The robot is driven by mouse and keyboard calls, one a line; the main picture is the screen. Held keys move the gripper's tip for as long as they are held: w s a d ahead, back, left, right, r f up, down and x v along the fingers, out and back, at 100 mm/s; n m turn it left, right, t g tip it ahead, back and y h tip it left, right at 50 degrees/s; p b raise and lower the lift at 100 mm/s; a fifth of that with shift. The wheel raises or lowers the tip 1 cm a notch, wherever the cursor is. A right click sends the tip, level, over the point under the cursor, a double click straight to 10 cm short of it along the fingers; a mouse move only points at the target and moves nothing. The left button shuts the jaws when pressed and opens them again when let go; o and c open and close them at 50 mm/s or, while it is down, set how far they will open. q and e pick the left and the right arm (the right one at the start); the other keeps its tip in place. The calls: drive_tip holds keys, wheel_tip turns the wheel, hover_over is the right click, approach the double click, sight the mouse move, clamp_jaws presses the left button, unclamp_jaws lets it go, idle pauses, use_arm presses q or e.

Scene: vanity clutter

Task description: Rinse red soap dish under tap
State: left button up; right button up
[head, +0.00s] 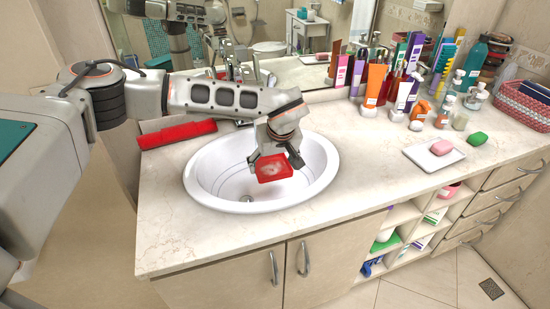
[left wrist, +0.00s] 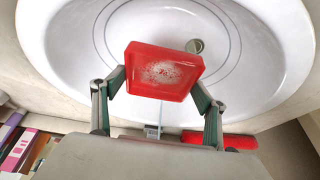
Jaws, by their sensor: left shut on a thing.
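The red soap dish (head: 274,168) is held over the white sink basin (head: 210,187). A whitish, speckled patch shows on its inner face in the left wrist view (left wrist: 164,72). My left gripper (head: 275,161) is shut on the dish, with one finger at each side of it. The tap (head: 238,72) stands behind the basin, partly hidden by my left arm. I cannot tell whether water runs from it. My right gripper is not in view.
A white tray (head: 419,159) with a pink soap (head: 441,147), a green soap (head: 476,138) and several bottles stand to the right. The front counter is clear.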

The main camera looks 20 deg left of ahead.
sight(269, 168)
use_arm(q)
drive_tip(key=b+x, duration=0.1)
drive_tip(key=x, duration=0.1)
drive_tip(key=b+x, duration=0.1)
drive_tip(key=x, duration=0.1)
drive_tip(key=b+x, duration=0.2)
drive_tip(key=shift+a+f, duration=0.35)
drive_tip(key=shift+a, duration=0.1)
drive_tip(key=shift+b+x, duration=0.8)
drive_tip(key=shift+x, duration=0.1)
drive_tip(key=w+a+f, duration=0.1)
drive_tip(key=w+a+f+b, duration=0.1)
drive_tip(key=w+a, duration=0.1)
drive_tip(key=shift+w+a, duration=0.15)
drive_tip(key=shift+a, duration=0.05)
drive_tip(key=shift+w+a+f+b, duration=0.25)
drive_tip(key=shift+w+a+b, duration=0.1)
drive_tip(key=shift+w+a, duration=0.15)
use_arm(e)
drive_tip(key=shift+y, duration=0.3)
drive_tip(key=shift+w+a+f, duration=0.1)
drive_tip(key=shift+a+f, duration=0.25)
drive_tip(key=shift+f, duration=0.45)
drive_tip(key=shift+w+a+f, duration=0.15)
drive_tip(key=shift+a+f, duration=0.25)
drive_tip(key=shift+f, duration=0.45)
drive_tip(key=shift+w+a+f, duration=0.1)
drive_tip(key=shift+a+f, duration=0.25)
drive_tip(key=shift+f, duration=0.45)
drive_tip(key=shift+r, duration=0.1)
